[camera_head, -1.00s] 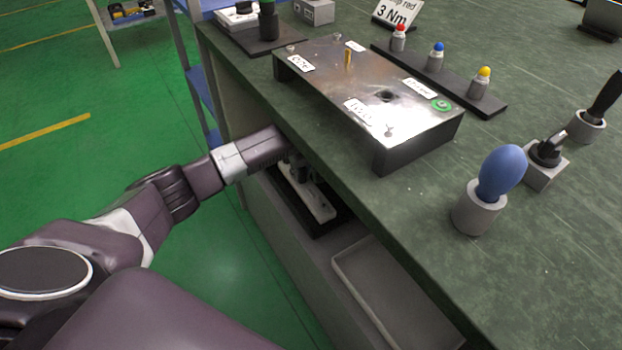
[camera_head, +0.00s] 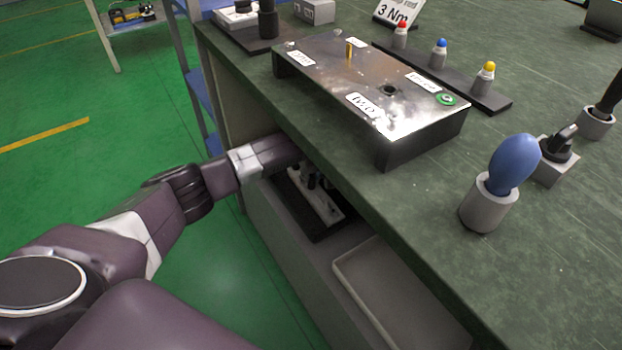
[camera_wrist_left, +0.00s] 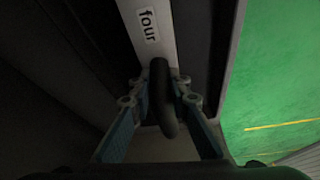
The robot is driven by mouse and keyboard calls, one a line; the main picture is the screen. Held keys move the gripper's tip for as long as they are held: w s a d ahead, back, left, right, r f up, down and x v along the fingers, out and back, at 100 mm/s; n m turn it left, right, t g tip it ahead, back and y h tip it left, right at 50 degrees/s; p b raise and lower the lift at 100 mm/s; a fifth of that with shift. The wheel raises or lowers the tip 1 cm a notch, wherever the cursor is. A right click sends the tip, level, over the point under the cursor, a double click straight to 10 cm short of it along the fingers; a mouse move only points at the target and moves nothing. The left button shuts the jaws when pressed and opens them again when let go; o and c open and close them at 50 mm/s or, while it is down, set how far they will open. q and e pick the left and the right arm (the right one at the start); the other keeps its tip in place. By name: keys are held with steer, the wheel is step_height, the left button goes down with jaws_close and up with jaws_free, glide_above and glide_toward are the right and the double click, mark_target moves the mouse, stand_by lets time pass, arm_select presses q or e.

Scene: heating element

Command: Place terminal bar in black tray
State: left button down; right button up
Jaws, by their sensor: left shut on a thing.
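The terminal bar is a pale bar (camera_head: 326,208) with a label reading "four", seen below the table edge in the head view. It also shows in the left wrist view (camera_wrist_left: 135,45). The black tray (camera_head: 292,208) lies under and around the bar on the lower level. My left gripper (camera_wrist_left: 163,105) is shut on the bar's black upright handle (camera_wrist_left: 166,95). In the head view the gripper (camera_head: 308,178) is partly hidden in shadow under the tabletop. Whether the bar touches the tray floor cannot be told. My right gripper is not in view.
The green tabletop (camera_head: 420,200) overhangs my left arm closely. A metal block (camera_head: 330,75) with labels stands on it, near a blue-handled tool (camera_head: 510,165) in a holder. An empty light grey tray (camera_head: 390,300) lies to the right on the lower level.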

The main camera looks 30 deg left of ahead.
mark_target(330, 222)
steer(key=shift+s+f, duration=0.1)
arm_select(q)
steer(key=c, duration=1.8)
jaws_free()
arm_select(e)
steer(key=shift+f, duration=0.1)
